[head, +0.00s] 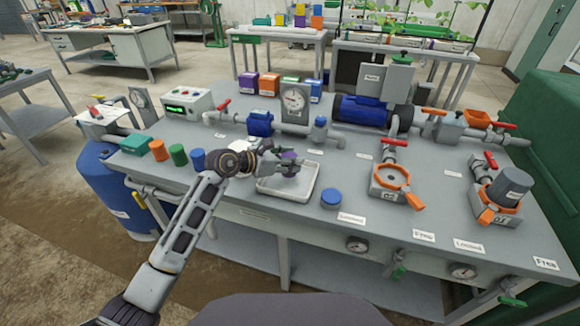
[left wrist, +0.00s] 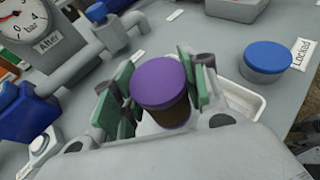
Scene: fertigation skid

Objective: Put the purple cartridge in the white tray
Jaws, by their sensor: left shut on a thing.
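The purple cartridge (left wrist: 159,84) has a purple top and a dark body. It is between the green-padded fingers of my left gripper (left wrist: 155,100), which is shut on it. In the head view the purple cartridge (head: 289,156) shows small and partly hidden by the gripper (head: 286,166). The white tray (head: 289,194) lies on the bench, with the gripper and cartridge over it. In the left wrist view the tray (left wrist: 243,98) shows partly behind the fingers. I cannot tell whether the cartridge touches the tray floor. My right gripper is not in view.
A blue-capped cylinder (head: 331,198) stands just right of the tray. Green (head: 178,155), orange (head: 158,149) and blue (head: 198,159) cylinders stand to the left. A pressure gauge (head: 295,99) and a blue motor (head: 362,113) stand behind. Orange-ringed holders (head: 393,177) are at the right.

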